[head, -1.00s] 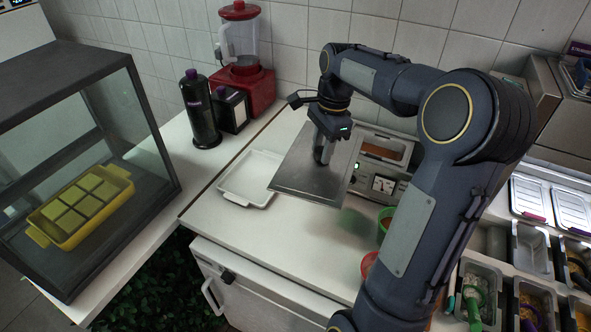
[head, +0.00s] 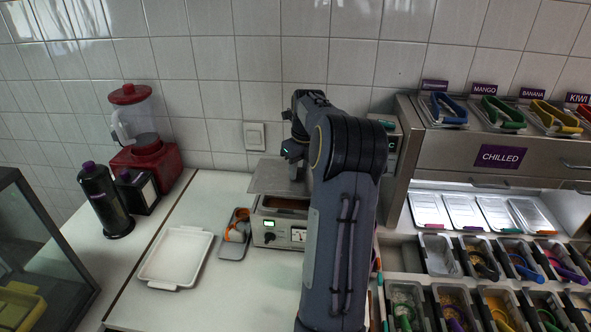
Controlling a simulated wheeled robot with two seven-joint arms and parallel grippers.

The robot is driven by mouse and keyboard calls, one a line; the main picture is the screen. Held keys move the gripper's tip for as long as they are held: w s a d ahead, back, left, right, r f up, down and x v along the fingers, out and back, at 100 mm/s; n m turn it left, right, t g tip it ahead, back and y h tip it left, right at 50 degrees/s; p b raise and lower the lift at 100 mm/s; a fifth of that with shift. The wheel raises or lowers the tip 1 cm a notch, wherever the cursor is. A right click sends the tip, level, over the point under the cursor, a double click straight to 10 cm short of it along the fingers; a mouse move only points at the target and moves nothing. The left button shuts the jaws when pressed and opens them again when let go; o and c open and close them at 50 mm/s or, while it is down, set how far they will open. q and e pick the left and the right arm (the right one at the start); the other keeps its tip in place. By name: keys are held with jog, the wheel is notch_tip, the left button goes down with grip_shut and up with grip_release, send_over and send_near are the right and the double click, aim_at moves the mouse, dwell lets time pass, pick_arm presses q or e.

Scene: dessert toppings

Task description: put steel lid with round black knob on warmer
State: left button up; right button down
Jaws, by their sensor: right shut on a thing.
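The steel lid (head: 268,179) is a flat grey sheet at the back of the warmer, in the middle of the head view. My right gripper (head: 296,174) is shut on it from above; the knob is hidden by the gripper. The warmer (head: 268,238) is a metal box with a lit display, a black knob and a dial on its front. My right arm covers the warmer's right side. I cannot tell whether the lid touches the warmer. My left gripper is out of view.
A white tray (head: 147,272) and a small grey tray (head: 222,256) with an orange-and-white item lie left of the warmer. A red blender (head: 143,155) and dark bottle (head: 103,205) stand further left. Topping bins and a chilled cabinet (head: 500,157) fill the right.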

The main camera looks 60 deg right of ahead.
aim_at(300, 180)
notch_tip(300, 180, down, 4)
jog(key=b, duration=0.3)
jog(key=shift+f+b, duration=0.15)
jog(key=shift+b, duration=0.25)
jog(key=shift+f+b, duration=0.55)
jog(key=shift+f, duration=0.95)
jog(key=shift+f, duration=0.25)
jog(key=c, duration=0.9)
grip_release()
jog(key=shift+c, duration=0.2)
jog(key=shift+r, duration=0.1)
